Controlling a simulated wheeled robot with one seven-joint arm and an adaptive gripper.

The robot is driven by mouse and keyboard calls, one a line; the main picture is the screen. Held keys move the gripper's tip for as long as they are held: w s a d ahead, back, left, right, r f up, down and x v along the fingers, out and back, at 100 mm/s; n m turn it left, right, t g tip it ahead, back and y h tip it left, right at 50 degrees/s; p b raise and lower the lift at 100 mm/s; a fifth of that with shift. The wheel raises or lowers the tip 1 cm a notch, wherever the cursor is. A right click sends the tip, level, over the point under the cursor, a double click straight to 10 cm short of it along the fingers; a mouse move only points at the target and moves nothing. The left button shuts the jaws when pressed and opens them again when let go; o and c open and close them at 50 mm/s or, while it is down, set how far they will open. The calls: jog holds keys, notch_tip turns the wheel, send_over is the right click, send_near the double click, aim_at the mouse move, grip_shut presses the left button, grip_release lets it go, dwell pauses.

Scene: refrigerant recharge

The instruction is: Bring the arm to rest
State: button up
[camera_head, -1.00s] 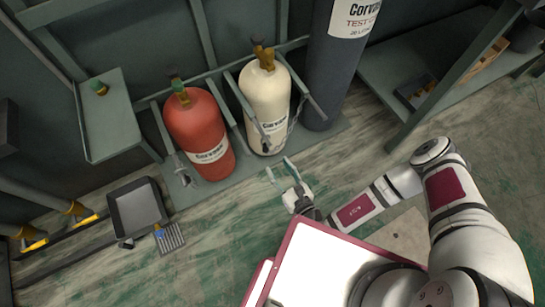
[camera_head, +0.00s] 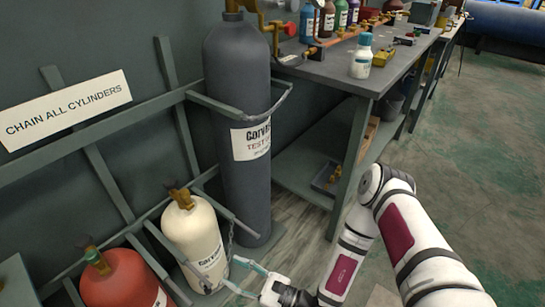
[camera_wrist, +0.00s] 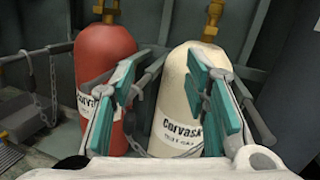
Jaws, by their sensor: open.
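My gripper (camera_head: 245,278) is low in front of the cylinder rack in the head view, its teal-padded fingers apart with nothing held. In the wrist view my gripper (camera_wrist: 165,105) shows the two fingers spread before the cylinders. A cream cylinder (camera_head: 193,236) with a label and brass valve stands upright in the rack, just beyond the fingers; it also shows in the wrist view (camera_wrist: 172,105). A red cylinder (camera_head: 118,290) stands to its left, partly cut off in the head view; it also shows in the wrist view (camera_wrist: 105,65).
A tall dark grey cylinder (camera_head: 236,100) stands right of the cream one. A workbench (camera_head: 385,75) with bottles and gauges is at the upper right, with a lower shelf (camera_head: 310,175). Chains hang by the rack. Open floor (camera_head: 450,130) lies right of the bench.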

jog(key=s+d+r+n+g, duration=0.1)
jog(key=d+r+n+g, duration=0.1)
jog(key=r+n+g, duration=0.75)
jog(key=s+d+r+n+g, duration=0.15)
jog(key=r+n+g, duration=0.25)
jog(key=r, duration=1)
jog(key=s+d+r+n+g+h, duration=0.2)
jog(key=s+d+r+n+h, duration=0.45)
jog(key=r, duration=0.25)
jog(key=s+d+r+t+h, duration=0.35)
jog(key=s+d+h, duration=0.25)
jog(key=d, duration=0.3)
jog(key=s+d+r+t+h, duration=0.3)
jog(key=s+d+t+h, duration=0.3)
jog(key=d, duration=0.4)
notch_tip(320, 180, up, 26)
jog(key=t+p, duration=0.2)
jog(key=p, duration=2.2)
jog(key=shift+s+f+n+t+y, duration=0.2)
jog(key=shift+s+n+t+y, duration=0.1)
jog(key=shift+y, duration=0.05)
jog(key=shift+a, duration=0.1)
jog(key=shift+f, duration=0.15)
